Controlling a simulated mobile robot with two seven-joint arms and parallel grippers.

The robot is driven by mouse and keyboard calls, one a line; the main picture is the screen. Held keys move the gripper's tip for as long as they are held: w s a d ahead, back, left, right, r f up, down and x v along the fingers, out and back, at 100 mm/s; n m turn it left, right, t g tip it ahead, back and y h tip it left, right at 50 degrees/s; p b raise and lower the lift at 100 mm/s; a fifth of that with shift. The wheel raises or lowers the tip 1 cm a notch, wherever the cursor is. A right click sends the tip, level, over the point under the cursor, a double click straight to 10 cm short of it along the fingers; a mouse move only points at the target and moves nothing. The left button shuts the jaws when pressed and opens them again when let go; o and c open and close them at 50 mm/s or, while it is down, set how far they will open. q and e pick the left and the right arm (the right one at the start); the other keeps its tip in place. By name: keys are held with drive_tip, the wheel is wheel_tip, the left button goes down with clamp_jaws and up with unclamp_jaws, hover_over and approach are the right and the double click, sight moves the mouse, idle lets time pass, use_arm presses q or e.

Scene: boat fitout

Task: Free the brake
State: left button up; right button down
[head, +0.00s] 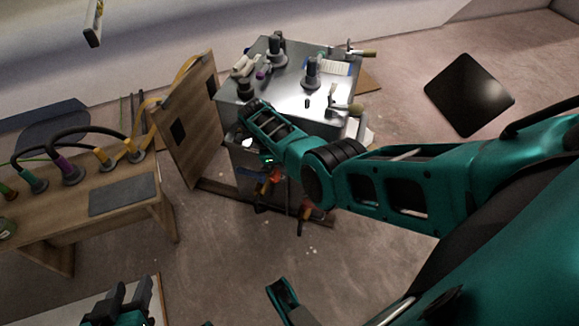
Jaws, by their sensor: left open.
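A grey metal cabinet (228,112) stands at the top centre. Near the floor at its front are small red and orange parts (275,177), partly hidden; I cannot tell whether one of them is the brake. My left gripper (131,293) is at the bottom left, open and empty, well apart from the cabinet. My right arm comes in from the right and crosses in front of the cabinet's front. The fingers of my right gripper do not show.
A wooden bench (60,210) with several hoses stands at the left. An upright wooden panel (190,125) stands beside the cabinet. Tools, including a brush (345,107), lie on the cabinet top. A black panel (468,93) is at the right. Floor below the cabinet is mostly clear.

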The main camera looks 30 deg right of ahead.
use_arm(q)
drive_tip(key=shift+w+a, duration=0.1)
drive_tip(key=shift+w, duration=0.05)
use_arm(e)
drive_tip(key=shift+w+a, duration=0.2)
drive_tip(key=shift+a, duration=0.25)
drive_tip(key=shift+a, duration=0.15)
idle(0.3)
